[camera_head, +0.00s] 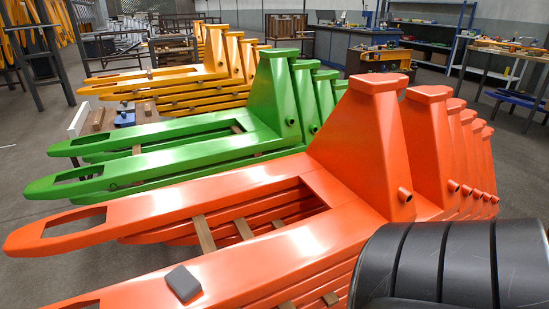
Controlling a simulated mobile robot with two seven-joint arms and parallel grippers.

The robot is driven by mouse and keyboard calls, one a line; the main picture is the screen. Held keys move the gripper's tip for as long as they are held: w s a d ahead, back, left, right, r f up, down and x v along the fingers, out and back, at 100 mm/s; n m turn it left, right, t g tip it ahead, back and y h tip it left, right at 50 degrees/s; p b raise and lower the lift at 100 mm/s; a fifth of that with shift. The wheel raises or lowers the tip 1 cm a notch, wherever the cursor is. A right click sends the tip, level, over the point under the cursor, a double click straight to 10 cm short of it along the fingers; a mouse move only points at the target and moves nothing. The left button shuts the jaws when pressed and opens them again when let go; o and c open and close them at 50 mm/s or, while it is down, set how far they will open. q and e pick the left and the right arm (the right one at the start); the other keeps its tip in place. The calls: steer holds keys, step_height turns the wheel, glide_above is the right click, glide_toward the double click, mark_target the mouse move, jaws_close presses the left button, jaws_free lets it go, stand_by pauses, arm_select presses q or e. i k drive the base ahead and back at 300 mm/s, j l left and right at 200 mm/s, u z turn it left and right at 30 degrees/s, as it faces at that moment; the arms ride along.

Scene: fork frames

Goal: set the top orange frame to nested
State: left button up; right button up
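The top orange frame (360,165) fills the middle of the head view. Its hollow tower stands upright and its two forks point left, each with a slot near the tip. Several more orange frames (428,140) lie beneath it, their towers showing in a row to the right. The gap from the top tower to the second looks wider than those between the others. Under the far fork, the lower layers start well right of the top fork's tip. I cannot tell whether the top frame touches the layer below. Neither of my grippers is in view.
A dark grey block (183,283) lies on the near orange fork. Wooden battens (204,234) cross between the forks. A green stack (275,95) stands close behind, with a yellow stack (215,55) beyond. Workbenches (381,57) line the back.

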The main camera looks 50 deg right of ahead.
mark_target(357, 164)
steer(key=z, duration=1.75)
steer(key=j+u, duration=0.15)
steer(key=i+j+u, duration=0.2)
steer(key=j, duration=0.15)
steer(key=k, duration=0.1)
